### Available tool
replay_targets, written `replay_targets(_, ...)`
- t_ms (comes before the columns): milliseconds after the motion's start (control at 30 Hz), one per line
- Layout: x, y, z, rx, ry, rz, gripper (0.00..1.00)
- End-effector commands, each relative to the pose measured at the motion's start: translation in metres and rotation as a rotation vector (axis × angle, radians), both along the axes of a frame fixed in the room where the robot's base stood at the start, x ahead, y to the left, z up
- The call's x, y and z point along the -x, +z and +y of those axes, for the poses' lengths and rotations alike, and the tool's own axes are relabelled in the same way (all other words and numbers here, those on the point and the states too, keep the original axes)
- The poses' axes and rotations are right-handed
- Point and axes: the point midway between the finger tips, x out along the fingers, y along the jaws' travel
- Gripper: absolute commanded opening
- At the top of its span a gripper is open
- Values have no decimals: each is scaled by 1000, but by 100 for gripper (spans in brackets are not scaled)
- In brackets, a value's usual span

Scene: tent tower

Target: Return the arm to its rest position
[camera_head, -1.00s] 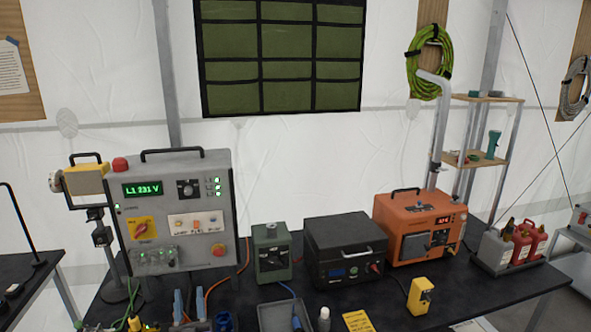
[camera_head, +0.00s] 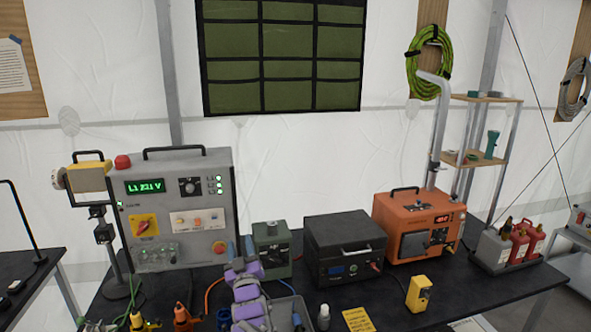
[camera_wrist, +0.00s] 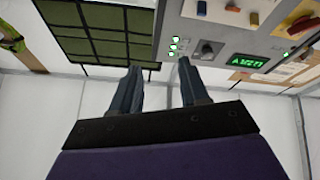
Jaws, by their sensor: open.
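My gripper (camera_head: 240,249) points upward in front of the right edge of the grey control panel (camera_head: 172,208), with my purple arm rising from the bottom of the head view. In the wrist view, its two dark fingers (camera_wrist: 159,68) stand apart with nothing between them. The wrist picture is turned over, so the panel (camera_wrist: 232,32) shows at the top right. The gripper looks clear of the panel, but the gap is hard to judge. My arm hides part of the table and part of the grey bin (camera_head: 283,313).
A green box (camera_head: 272,250), a black case (camera_head: 345,250) and an orange power unit (camera_head: 419,227) stand in a row right of my arm. A yellow device (camera_head: 420,294), a small bottle (camera_head: 323,318) and orange-yellow connectors (camera_head: 182,316) are near the front.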

Motion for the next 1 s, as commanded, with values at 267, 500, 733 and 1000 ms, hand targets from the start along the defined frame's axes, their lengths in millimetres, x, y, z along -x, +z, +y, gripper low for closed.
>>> replay_targets(267, -16, 29, -126, 82, -215, 335, 45)
replay_targets(500, 35, 30, -224, 55, -379, 672, 45)
replay_targets(733, 133, 15, -289, -21, -483, 1022, 45)
replay_targets(1000, 288, -11, -313, -104, -512, 1451, 45)
